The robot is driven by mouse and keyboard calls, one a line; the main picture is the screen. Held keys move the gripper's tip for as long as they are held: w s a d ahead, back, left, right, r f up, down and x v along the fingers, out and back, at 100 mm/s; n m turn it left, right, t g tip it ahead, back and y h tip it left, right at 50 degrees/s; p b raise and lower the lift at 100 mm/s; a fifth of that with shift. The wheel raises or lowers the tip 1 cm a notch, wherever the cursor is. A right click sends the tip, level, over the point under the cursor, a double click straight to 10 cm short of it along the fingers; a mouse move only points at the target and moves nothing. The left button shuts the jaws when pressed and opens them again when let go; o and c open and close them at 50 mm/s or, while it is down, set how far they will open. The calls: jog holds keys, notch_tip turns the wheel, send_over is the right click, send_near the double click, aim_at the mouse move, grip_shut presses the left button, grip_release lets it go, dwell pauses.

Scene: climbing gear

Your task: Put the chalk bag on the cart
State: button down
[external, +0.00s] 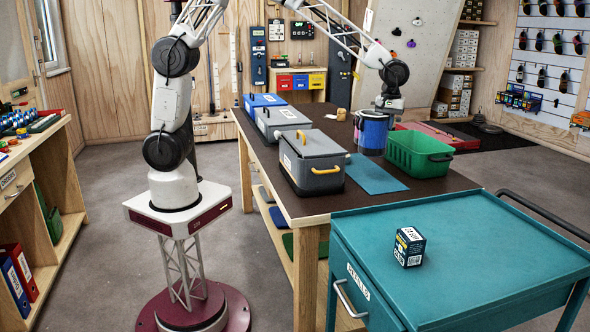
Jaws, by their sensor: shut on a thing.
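The chalk bag (373,136) is a dark blue, upright cylinder with a lighter rim. It is at the far right part of the brown-topped table, beside the green crate. My gripper (386,108) points down at the bag's top and is shut on it; the fingertips are hard to make out at this size. I cannot tell whether the bag's base touches the table. The teal cart (470,240) stands in the right foreground, with a drawer and a dark handle. A small dark printed box (409,247) sits on its top.
A green crate (418,153) stands right of the bag, with a teal mat (375,174) in front. Grey lidded bins (313,160) and a blue one (262,102) line the table's left side. The cart top is mostly clear around the small box.

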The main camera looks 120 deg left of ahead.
jog(key=w+d, duration=0.3)
jog(key=d, duration=0.7)
jog(key=w+d, duration=0.3)
jog(key=d, duration=0.8)
jog(key=w+d+f+m, duration=0.1)
jog(key=w+d, duration=0.2)
jog(key=d, duration=0.8)
jog(key=shift+w+d, duration=0.2)
jog(key=shift+d, duration=0.05)
jog(key=shift+w, duration=0.1)
jog(key=w+f, duration=0.1)
jog(key=w, duration=1.4)
jog(key=shift+w+a+f, duration=0.2)
jog(key=shift+w+f, duration=0.1)
jog(key=shift+w, duration=0.1)
jog(key=shift+f, duration=0.1)
jog(key=shift+f, duration=1.75)
